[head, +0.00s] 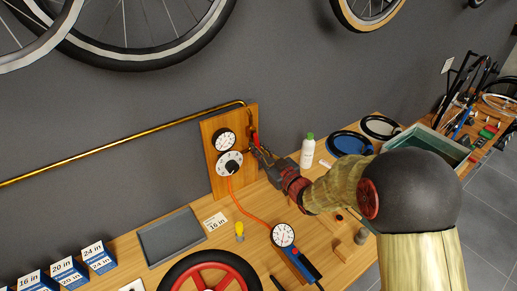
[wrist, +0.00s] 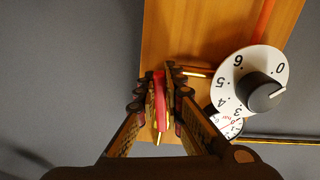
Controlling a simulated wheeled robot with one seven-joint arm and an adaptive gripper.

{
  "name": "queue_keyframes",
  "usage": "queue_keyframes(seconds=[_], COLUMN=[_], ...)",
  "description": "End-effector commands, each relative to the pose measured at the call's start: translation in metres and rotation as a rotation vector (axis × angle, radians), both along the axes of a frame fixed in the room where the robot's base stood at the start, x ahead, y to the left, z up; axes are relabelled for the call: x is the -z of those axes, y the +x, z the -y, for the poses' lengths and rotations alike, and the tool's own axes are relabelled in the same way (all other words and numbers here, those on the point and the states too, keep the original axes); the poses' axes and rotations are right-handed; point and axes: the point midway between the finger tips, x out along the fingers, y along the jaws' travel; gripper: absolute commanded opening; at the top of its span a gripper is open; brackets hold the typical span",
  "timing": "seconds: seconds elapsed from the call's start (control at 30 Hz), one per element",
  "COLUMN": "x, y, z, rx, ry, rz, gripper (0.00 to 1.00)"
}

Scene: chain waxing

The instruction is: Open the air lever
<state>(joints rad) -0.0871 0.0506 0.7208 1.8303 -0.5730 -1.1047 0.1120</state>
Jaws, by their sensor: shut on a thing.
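The air lever is a red handle (wrist: 160,98) on the wooden wall board (head: 216,183), at the board's right side in the head view. In the wrist view it lies lengthwise between the two dark fingers of my gripper (wrist: 163,80), with brass showing at its near end. My gripper (head: 257,149) is shut on the handle, reaching in from the right. In the head view, only a small red part of the lever (head: 255,138) shows above the fingers. A brass pipe (head: 120,145) runs along the wall to the board's top.
A pressure gauge (head: 224,139) and a white numbered dial (head: 230,163) with a black knob sit left of the lever. An orange hose (head: 238,202) hangs from the dial to a hand gauge (head: 284,235). A white bottle (head: 308,151) stands right of my gripper.

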Motion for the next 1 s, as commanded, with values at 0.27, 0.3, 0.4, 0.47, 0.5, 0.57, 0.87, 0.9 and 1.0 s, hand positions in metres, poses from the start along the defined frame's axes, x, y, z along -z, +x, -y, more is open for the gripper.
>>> queue_keyframes(seconds=[0.27, 0.3, 0.4, 0.47, 0.5, 0.57, 0.87, 0.9, 1.0], x=[0.0017, 0.0017, 0.0014, 0.0011, 0.001, 0.0007, 0.0003, 0.0002, 0.0002], y=[-0.0003, -0.0003, -0.0003, -0.0003, -0.0002, -0.0002, -0.0001, -0.0007, -0.0057], z=[0.0002, 0.0002, 0.0001, 0.0002, 0.0001, 0.0001, 0.0002, 0.0006, 0.0044], rx=[0.001, 0.001, 0.0, 0.0, 0.0, 0.0, 0.0, 0.0, 0.001], ry=[-0.001, -0.001, -0.001, -0.001, -0.001, -0.001, -0.001, -0.001, 0.0], rz=[-0.003, -0.003, -0.002, -0.002, -0.002, -0.001, 0.001, 0.001, -0.001], gripper=[0.0, 0.12, 0.17, 0.21, 0.23, 0.26, 0.29, 0.29, 0.29])
